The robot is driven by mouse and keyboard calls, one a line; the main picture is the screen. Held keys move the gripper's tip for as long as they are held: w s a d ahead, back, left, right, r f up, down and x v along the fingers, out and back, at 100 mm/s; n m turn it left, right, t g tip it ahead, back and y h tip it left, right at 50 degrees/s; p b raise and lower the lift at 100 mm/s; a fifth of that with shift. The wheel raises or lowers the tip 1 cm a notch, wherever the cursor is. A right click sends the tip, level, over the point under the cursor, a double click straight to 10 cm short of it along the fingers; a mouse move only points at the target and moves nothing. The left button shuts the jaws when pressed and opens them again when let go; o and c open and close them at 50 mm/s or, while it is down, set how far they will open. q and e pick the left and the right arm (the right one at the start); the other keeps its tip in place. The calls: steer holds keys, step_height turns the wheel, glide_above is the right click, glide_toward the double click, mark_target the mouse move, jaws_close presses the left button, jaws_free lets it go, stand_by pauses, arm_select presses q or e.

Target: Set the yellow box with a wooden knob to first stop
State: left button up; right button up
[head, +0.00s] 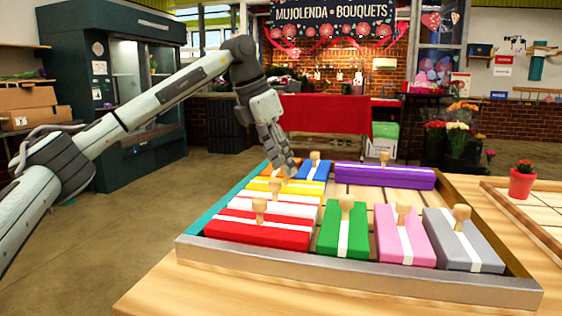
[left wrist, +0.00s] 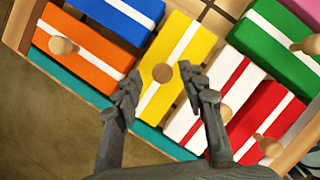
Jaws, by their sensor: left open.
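The yellow box (head: 306,187) with a white stripe lies at the tray's left side, between the orange box and a white box with red. Its wooden knob (head: 275,187) stands upright; in the left wrist view the knob (left wrist: 162,72) shows from above on the yellow box (left wrist: 190,50). My left gripper (head: 284,170) is open above the yellow box. In the left wrist view its fingertips (left wrist: 162,82) are on either side of the knob, with a gap on both sides. Contact cannot be told. My right gripper is not in view.
The tray (head: 360,279) holds other knobbed boxes: orange (left wrist: 85,58), blue (left wrist: 120,15), white with red (left wrist: 215,95), red (head: 255,232), green (head: 330,230), pink (head: 390,240), grey (head: 470,250) and purple (head: 385,176). Bare tray floor shows in the middle. A teal wall (left wrist: 70,85) edges its left side.

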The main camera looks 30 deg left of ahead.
arm_select(q)
steer(key=v, duration=1.1)
steer(key=shift+s+r, duration=0.2)
steer(key=shift+r, duration=0.15)
steer(key=shift+a, duration=0.15)
